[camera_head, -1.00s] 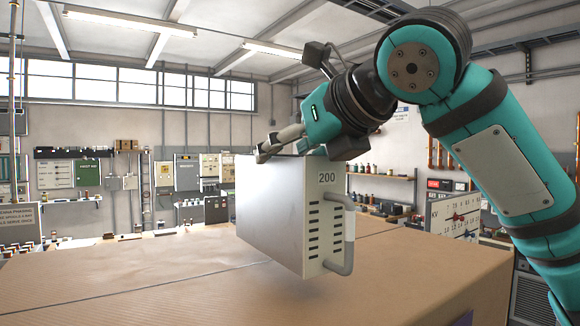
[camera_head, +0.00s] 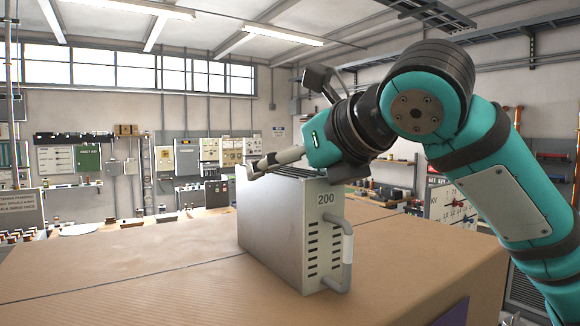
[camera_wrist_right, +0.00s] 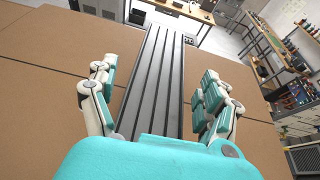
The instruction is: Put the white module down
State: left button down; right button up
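The white module (camera_head: 285,225) is a pale metal box marked 200, with slots and a handle on its front. It stands upright on the brown top (camera_head: 150,275) and appears to rest on it. My right gripper (camera_head: 290,160) is at the module's upper edge. In the right wrist view, the module's dark ribbed top (camera_wrist_right: 155,75) lies between the two fingers of my right gripper (camera_wrist_right: 158,95), with a gap visible on each side, so the gripper is open. My left gripper is not in view.
The brown top has free room left of and in front of the module. A meter panel marked KV (camera_head: 450,205) stands behind my right arm. Shelves and wall panels (camera_head: 86,158) line the back. A grey sign (camera_head: 20,208) is at the far left.

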jog(key=shift+r, duration=0.15)
jog(key=shift+s+d+b, duration=0.25)
jog(key=shift+b, duration=0.1)
jog(key=b+v, duration=0.4)
jog(key=v, duration=0.6)
jog(key=shift+r, duration=0.1)
jog(key=shift+s+d+r, duration=0.3)
jog(key=shift+s+r, duration=0.05)
jog(key=shift+s, duration=0.1)
